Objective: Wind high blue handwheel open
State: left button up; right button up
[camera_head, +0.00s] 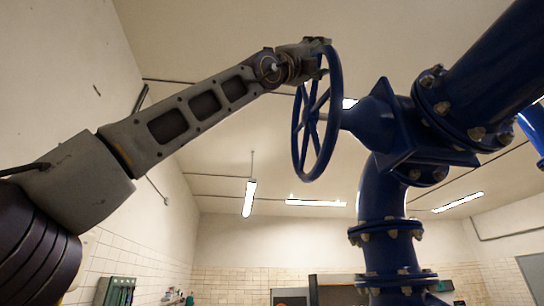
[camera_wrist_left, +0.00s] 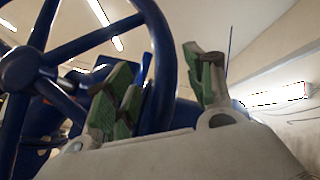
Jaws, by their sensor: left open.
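The blue handwheel (camera_head: 335,115) stands nearly edge-on in the head view, upright, on a stem to the left of the blue valve body (camera_head: 385,125). My left gripper (camera_head: 320,58) is at the top of its rim. In the left wrist view the wheel's rim and spokes (camera_wrist_left: 88,38) fill the left side. The green-padded fingers of my left gripper (camera_wrist_left: 163,88) are spread apart, and the rim runs through the gap between them in the picture. I cannot tell whether a pad touches the rim. My right gripper is in neither view.
A thick blue flanged pipe (camera_head: 490,75) rises to the upper right, and another flanged pipe (camera_head: 385,205) runs down below the valve. Ceiling lamps (camera_head: 249,198) hang behind. The space left of and below the wheel looks free.

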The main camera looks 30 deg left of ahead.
pick_arm(q)
jog(key=shift+s+a+f, duration=0.3)
jog(key=shift+a+f, duration=0.05)
jog(key=shift+f, duration=0.15)
jog(key=s+a, duration=0.7)
jog(key=s, duration=0.2)
jog(key=shift+s+a, duration=0.2)
dwell(0.3)
jog(key=shift+w, duration=0.1)
jog(key=shift+c, duration=0.7)
